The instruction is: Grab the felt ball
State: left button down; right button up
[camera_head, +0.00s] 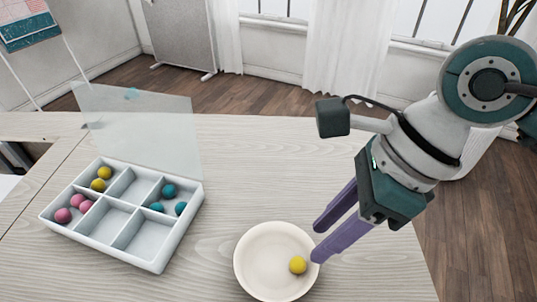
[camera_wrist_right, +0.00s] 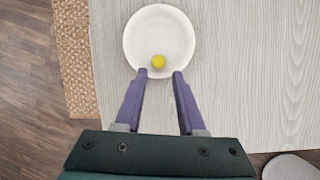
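A yellow felt ball (camera_head: 297,265) lies in a white round bowl (camera_head: 254,240) near the front of the table. The ball also shows in the right wrist view (camera_wrist_right: 158,62), inside the bowl (camera_wrist_right: 140,28) close to its near rim. My right gripper (camera_head: 316,243) is open, its two purple fingers apart and empty. In the right wrist view its fingertips (camera_wrist_right: 160,74) are at the bowl's near rim, just short of the ball, with the ball ahead of the gap between them. My left gripper is not in view.
A white compartment box (camera_head: 160,256) stands left of the bowl with yellow, pink and teal balls in several compartments. Its clear lid (camera_head: 145,120) stands raised at the back. Bare table lies between box and bowl. The table's right edge runs below my right arm.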

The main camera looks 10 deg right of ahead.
aim_at(302, 261)
jog(key=x, duration=0.3)
jog(key=b+x, duration=0.1)
jog(key=x, duration=0.2)
jog(key=shift+s+d+f, duration=0.1)
jog(key=shift+s+f, duration=0.1)
jog(key=shift+f, duration=0.15)
grip_shut()
